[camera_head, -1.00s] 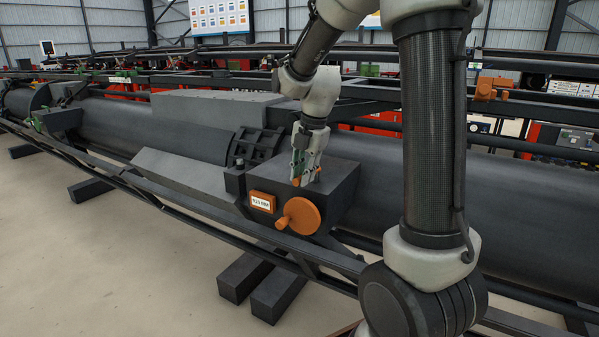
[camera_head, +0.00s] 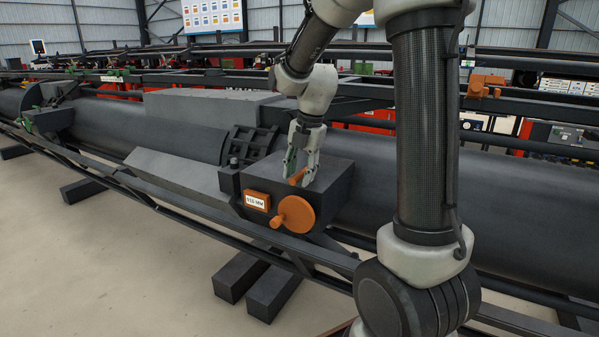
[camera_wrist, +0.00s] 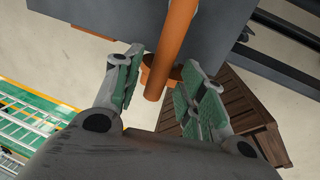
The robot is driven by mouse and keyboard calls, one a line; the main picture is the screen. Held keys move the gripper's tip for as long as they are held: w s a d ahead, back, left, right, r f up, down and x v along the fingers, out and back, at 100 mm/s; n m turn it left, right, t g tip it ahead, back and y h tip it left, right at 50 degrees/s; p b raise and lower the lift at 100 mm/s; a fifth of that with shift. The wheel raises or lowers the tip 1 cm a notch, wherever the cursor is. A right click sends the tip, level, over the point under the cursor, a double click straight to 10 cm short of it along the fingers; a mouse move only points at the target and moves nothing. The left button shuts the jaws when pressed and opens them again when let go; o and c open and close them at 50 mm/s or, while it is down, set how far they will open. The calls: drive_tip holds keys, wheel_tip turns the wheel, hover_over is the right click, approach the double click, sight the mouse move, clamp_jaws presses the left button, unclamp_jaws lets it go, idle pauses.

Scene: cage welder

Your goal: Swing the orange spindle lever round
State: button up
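The orange spindle lever (camera_head: 297,177) is on top of the dark block (camera_head: 333,187), partly hidden by my gripper (camera_head: 301,178). In the wrist view the lever (camera_wrist: 172,45) is a smooth orange rod, running from the top edge down to a free end. My gripper (camera_wrist: 163,68) is open, with one green-padded finger on each side of the rod. Gaps show between the rod and both pads, so the fingers do not look closed on it. An orange handwheel (camera_head: 299,211) with a small knob is on the block's front face.
An orange-framed display (camera_head: 257,201) is left of the handwheel. A dark rail (camera_head: 190,207) runs along the machine's front. Dark feet (camera_head: 270,292) stand on the open pale floor (camera_head: 120,275). A brown slatted crate (camera_wrist: 240,115) shows below in the wrist view.

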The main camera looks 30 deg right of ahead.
wheel_tip(320, 180, up, 12)
drive_tip(key=s+d, duration=0.1)
drive_tip(key=s, duration=0.1)
drive_tip(key=shift+d, duration=0.15)
drive_tip(key=shift+f, duration=0.15)
idle(0.5)
drive_tip(key=s+f+m+t+h, duration=0.1)
drive_tip(key=s+f+m+t, duration=0.1)
drive_tip(key=s+m, duration=2)
drive_tip(key=shift+d+f+m+t, duration=0.15)
drive_tip(key=shift+f+m+t, duration=0.15)
drive_tip(key=shift+f+m, duration=0.85)
